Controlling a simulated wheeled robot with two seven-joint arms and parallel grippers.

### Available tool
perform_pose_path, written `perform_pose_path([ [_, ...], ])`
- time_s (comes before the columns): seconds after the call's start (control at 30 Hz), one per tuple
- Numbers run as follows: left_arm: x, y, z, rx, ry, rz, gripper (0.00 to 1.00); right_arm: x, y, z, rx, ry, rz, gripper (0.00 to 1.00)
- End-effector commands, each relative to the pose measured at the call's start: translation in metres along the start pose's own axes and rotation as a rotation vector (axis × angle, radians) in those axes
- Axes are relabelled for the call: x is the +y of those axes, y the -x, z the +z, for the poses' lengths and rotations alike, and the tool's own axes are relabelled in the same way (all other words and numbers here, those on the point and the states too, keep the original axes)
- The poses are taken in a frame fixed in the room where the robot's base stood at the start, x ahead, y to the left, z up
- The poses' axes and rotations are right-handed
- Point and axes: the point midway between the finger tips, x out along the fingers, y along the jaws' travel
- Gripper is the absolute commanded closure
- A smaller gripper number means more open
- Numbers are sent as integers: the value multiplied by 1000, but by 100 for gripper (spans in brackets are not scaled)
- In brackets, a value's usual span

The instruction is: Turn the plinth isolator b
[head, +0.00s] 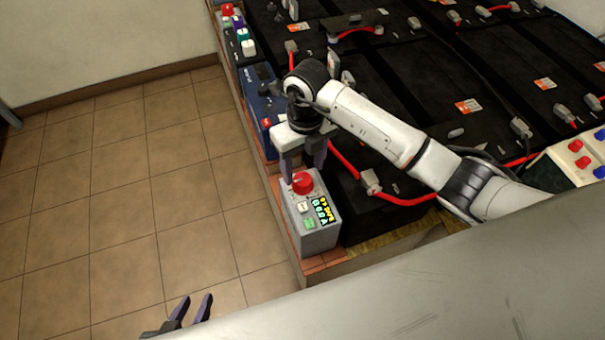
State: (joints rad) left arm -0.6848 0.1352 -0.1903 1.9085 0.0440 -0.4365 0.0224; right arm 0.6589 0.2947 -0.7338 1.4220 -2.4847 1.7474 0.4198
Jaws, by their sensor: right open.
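A grey isolator box (312,236) stands on the near end of the brick plinth, with a red knob (303,184) on its top. Beside the knob are a white button, a green button and a small lit display. My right gripper (303,168) points down at the knob, with open fingers on either side above it. Whether a finger touches the knob I cannot tell. My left gripper (193,307) is low at the picture's bottom edge, over the floor, fingers apart and empty. I cannot read a letter b on the box.
A blue unit (257,98) stands behind the isolator on the plinth (272,188). Black batteries (395,82) with red cables fill the right. A panel with red and blue knobs (578,160) is at far right. The tiled floor (120,200) at left is clear.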

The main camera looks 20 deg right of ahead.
Motion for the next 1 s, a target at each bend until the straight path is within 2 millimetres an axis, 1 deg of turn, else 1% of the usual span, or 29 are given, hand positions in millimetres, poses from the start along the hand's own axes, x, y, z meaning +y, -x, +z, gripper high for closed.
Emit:
perform_pose_path([
  [0.03, 0, 0, 0, 0, 0, 0, 69, 1, -10, -1, 4, -2, 3, 45],
  [0.1, 0, 0, 0, 0, 0, 0, 69, 0, -21, -1, 3, -1, 1, 45],
  [0.23, 0, -1, 1, 0, 0, 0, 69, 1, -35, 0, 2, 0, 2, 45],
  [0.4, 0, -1, 1, -1, 0, 1, 69, 0, -42, 0, -1, 1, 2, 45],
  [0.6, 0, 0, 1, -1, 0, 1, 69, 1, -42, 0, -1, 1, 2, 45],
  [0.63, 0, 0, 1, -1, 0, 1, 69, 1, -42, 0, -1, 1, 2, 46],
  [0.67, 0, 0, 1, -1, 0, 1, 69, 1, -42, 0, -1, 1, 2, 52],
  [0.8, 0, 0, 1, -1, 0, 1, 69, 1, -42, 0, -1, 1, 2, 75],
  [0.87, 0, 0, 1, -1, 0, 1, 69, 1, -42, 0, -1, 1, 2, 85],
  [1.0, 0, -1, 2, -1, 0, 1, 69, 0, -42, 0, -1, 4, 2, 86],
])
